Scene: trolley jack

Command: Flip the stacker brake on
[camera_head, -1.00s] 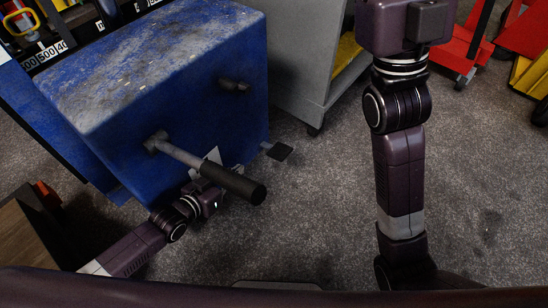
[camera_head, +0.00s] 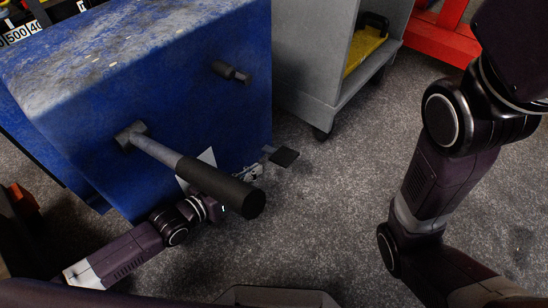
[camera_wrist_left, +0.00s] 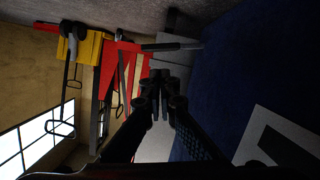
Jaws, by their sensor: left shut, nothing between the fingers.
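The blue stacker (camera_head: 185,90) fills the left of the head view, with its black-gripped handle (camera_head: 225,188) sticking out toward me.
A smaller knob (camera_head: 231,72) sticks out of the stacker face above the handle. A grey cabinet (camera_head: 310,75) on casters stands behind the pedal, with red equipment (camera_head: 440,38) farther right. The grey floor between the pedal and my right arm is clear.

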